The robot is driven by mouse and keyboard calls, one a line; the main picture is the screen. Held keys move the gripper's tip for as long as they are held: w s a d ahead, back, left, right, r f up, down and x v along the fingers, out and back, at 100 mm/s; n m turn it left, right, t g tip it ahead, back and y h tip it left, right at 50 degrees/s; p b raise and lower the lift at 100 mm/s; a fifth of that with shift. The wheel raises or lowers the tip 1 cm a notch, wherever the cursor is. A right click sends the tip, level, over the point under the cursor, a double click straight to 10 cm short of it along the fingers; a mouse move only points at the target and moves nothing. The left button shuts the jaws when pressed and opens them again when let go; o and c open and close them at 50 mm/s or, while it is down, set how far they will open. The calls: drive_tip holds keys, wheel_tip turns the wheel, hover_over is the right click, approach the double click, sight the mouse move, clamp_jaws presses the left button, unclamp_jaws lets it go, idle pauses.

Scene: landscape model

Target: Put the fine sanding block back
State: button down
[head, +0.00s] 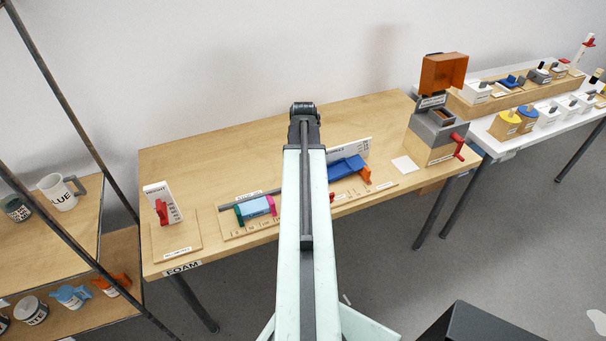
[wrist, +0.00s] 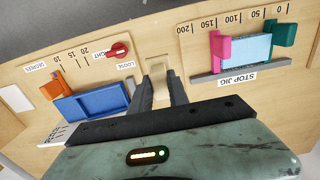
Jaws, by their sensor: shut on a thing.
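In the wrist view my gripper (wrist: 160,90) is shut on a small tan block (wrist: 157,68), which shows between the two dark fingers. No label on the block can be read, so I cannot tell its grade. It is over the wooden table, between the two jigs; I cannot tell whether it touches the board below. In the head view my own arm runs up the middle and hides the gripper and the block.
A light blue piece sits in the stop jig (head: 255,207), left of my arm. A blue-and-orange jig (head: 347,168) lies right. A grey box with orange lid (head: 443,75) stands at the table's right end. A height gauge (head: 162,205) stands left. A white table (head: 505,135) holds several items.

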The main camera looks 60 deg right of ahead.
drive_tip(key=shift+f+b, duration=3.35)
drive_tip(key=shift+f, duration=0.25)
drive_tip(key=shift+f, duration=0.25)
drive_tip(key=c, duration=1.2)
unclamp_jaws()
drive_tip(key=shift+r, duration=0.1)
wheel_tip(320, 180, up, 8)
drive_tip(key=p, duration=0.7)
drive_tip(key=shift+p, duration=0.35)
